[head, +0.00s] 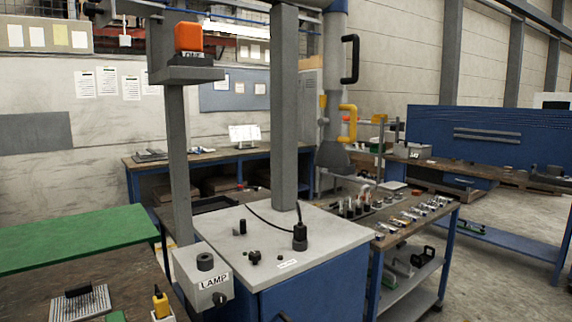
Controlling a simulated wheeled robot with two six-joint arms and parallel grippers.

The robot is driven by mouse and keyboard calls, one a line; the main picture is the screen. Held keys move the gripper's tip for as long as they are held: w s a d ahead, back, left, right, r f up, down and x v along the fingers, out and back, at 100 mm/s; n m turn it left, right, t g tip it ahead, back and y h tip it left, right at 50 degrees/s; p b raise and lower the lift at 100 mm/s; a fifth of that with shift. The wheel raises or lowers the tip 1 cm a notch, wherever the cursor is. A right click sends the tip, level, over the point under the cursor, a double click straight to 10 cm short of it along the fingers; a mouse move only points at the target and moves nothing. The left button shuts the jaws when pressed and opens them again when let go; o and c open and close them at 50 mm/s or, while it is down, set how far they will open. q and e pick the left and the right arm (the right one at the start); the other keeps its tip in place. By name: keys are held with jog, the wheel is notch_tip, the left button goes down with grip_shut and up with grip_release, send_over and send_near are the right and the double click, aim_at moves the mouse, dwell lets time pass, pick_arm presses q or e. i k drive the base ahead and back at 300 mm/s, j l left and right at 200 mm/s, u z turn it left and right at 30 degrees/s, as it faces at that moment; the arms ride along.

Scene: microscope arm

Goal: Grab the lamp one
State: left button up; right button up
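A light grey box (203,281) with a label reading LAMP is at the lower middle-left, at the near left corner of a grey-topped blue cabinet (275,248). A dark round knob (205,262) is on its top, and another dark knob (220,298) is on its front, low and right of the label. Neither of my grippers is in view.
The cabinet top holds small black knobs (240,227) and a black plug-like piece (300,236) with a cable. Two grey posts (284,110) rise close by. A pipe behind has a black handle (350,59) and a yellow handle (349,122). A tool cart (405,240) stands right.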

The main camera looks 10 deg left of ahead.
aim_at(188, 36)
jog(key=u, duration=1.35)
jog(key=l, duration=0.25)
jog(key=i+u, duration=0.05)
